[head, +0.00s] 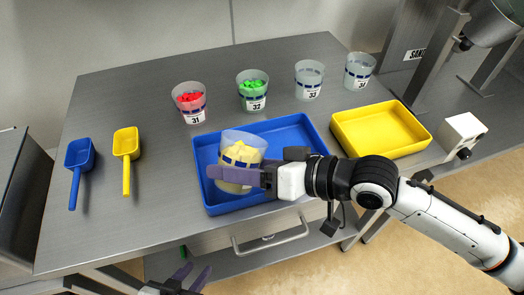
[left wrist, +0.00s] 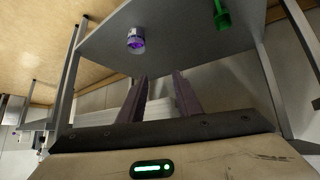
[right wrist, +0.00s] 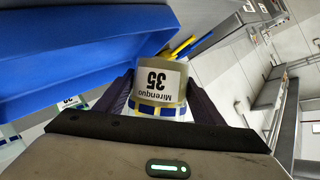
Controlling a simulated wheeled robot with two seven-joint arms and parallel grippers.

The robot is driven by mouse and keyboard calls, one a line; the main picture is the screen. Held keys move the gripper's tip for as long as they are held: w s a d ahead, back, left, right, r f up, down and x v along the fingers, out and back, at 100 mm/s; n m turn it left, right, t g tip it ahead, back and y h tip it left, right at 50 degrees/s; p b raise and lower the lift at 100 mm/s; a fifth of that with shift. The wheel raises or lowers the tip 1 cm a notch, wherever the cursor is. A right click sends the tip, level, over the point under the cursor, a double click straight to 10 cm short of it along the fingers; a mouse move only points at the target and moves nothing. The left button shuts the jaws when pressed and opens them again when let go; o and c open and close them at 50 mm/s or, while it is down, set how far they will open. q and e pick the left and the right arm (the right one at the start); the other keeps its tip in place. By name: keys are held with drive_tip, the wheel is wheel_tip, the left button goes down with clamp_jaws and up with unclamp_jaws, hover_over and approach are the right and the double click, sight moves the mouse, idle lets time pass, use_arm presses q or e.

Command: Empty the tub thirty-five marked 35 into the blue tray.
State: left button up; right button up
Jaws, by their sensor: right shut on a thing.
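The tub marked 35 (head: 243,140) is a clear cup with pale yellow pieces inside. My right gripper (head: 232,174) is shut around its side and holds it over the left part of the blue tray (head: 299,137). The tub looks close to upright. Its 35 label faces the right wrist view (right wrist: 156,80), where the blue tray (right wrist: 70,50) shows beside it. The visible part of the tray floor is bare; the tub and arm hide some of it. My left gripper (head: 192,276) is open and empty below the table's front edge; its spread fingers show in the left wrist view (left wrist: 160,80).
Tubs 31 (head: 190,101), 32 (head: 252,90), 33 (head: 309,80) and another clear tub (head: 359,71) stand behind the tray. A yellow tray (head: 381,130) is to the right. Blue (head: 79,158) and yellow (head: 126,146) scoops lie left. A lower shelf holds a purple-filled tub (left wrist: 136,41).

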drive_tip(key=shift+w+r, duration=0.1)
drive_tip(key=shift+r, duration=0.1)
drive_tip(key=shift+w+d+f+m+g+y, duration=0.15)
drive_tip(key=shift+f+m+g+y, duration=0.2)
drive_tip(key=shift+m, duration=0.35)
idle(0.3)
drive_tip(key=shift+b, duration=0.35)
drive_tip(key=shift+f+m+g+y+b, duration=0.15)
drive_tip(key=shift+m+g+y+b, duration=0.15)
drive_tip(key=shift+m+b, duration=0.45)
drive_tip(key=shift+r+m+g+b, duration=0.45)
drive_tip(key=shift+r+b, duration=0.1)
drive_tip(key=shift+b, duration=0.2)
idle(0.7)
drive_tip(key=shift+w+f+m+y+b, duration=0.2)
drive_tip(key=shift+m+y+b, duration=0.4)
drive_tip(key=shift+b, duration=0.65)
drive_tip(key=shift+w+d+f+m+g+b, duration=0.3)
drive_tip(key=shift+w+d+m+g+b, duration=0.1)
drive_tip(key=shift+w+m+b, duration=0.3)
idle(0.7)
drive_tip(key=shift+w+d+r+m+y, duration=0.1)
drive_tip(key=shift+w+r+m+y, duration=0.05)
drive_tip(key=shift+r+m+y, duration=0.4)
idle(0.9)
